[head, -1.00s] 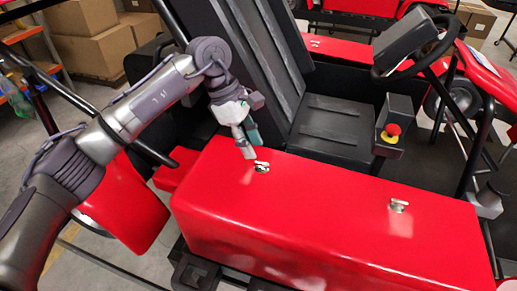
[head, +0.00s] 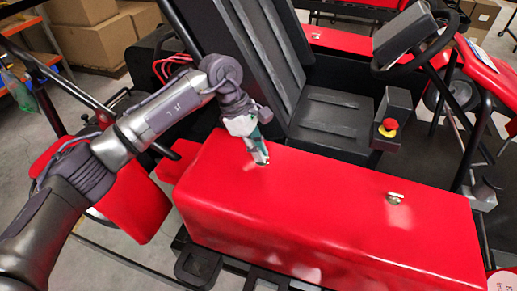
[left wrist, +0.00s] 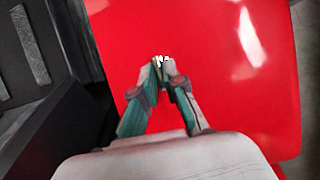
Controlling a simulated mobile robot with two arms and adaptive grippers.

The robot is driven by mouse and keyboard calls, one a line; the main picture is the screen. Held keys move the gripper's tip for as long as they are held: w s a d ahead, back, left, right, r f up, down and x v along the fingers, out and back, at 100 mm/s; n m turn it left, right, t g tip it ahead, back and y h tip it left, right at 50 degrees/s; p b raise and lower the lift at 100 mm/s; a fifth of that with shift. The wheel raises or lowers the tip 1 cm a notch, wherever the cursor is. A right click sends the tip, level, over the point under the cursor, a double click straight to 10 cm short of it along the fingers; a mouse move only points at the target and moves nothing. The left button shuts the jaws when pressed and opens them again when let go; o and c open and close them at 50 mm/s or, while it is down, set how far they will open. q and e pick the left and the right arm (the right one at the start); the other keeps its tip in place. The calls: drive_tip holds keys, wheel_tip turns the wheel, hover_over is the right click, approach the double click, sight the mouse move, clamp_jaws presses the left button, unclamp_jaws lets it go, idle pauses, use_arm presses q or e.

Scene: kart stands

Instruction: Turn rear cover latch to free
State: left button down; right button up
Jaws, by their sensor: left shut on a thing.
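The red cover (head: 330,215) lies along the side of the kart, beside the black seat. The rear cover latch, a small metal piece, shows in the left wrist view (left wrist: 162,59) at the fingertips; in the head view the fingers mostly hide it. My left gripper (head: 261,160) reaches down from the left and is shut on this latch; it also shows in the left wrist view (left wrist: 163,66). How far the latch is turned cannot be told. A second silver latch (head: 395,198) sits apart on the right part of the cover. My right gripper is not in view.
The black seat (head: 335,125) and its tall back stand just behind the cover. A red emergency button (head: 388,126) on a post and a steering wheel (head: 450,35) are to the right. Cardboard boxes (head: 85,45) stand back left. The cover's top between the latches is clear.

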use_arm(q)
drive_tip(key=shift+f, duration=0.1)
drive_tip(key=shift+f+n+b, duration=0.1)
drive_tip(key=shift+n+b, duration=0.4)
drive_tip(key=shift+b, duration=0.4)
drive_tip(key=n+t+b, duration=0.1)
drive_tip(key=n+b, duration=0.3)
drive_tip(key=b, duration=0.2)
drive_tip(key=n+t+y+b, duration=0.1)
drive_tip(key=n+t+b, duration=0.1)
drive_tip(key=n+b, duration=0.3)
drive_tip(key=s+n+t+b, duration=0.1)
drive_tip(key=n+t+b, duration=0.1)
drive_tip(key=n+b, duration=0.2)
drive_tip(key=shift+d+n+y+b, duration=0.15)
drive_tip(key=shift+n+y+b, duration=0.25)
drive_tip(key=shift+b, duration=1.35)
drive_tip(key=shift+n+t+y+b, duration=0.3)
drive_tip(key=shift+n+y+b, duration=0.1)
drive_tip(key=shift+n+b, duration=0.75)
drive_tip(key=shift+d+r+n+b, duration=0.1)
drive_tip(key=shift+r+n+b, duration=0.15)
drive_tip(key=shift+n, duration=0.2)
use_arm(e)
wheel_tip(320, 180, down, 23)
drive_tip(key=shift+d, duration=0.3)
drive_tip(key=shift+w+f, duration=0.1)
use_arm(q)
drive_tip(key=shift+y, duration=0.3)
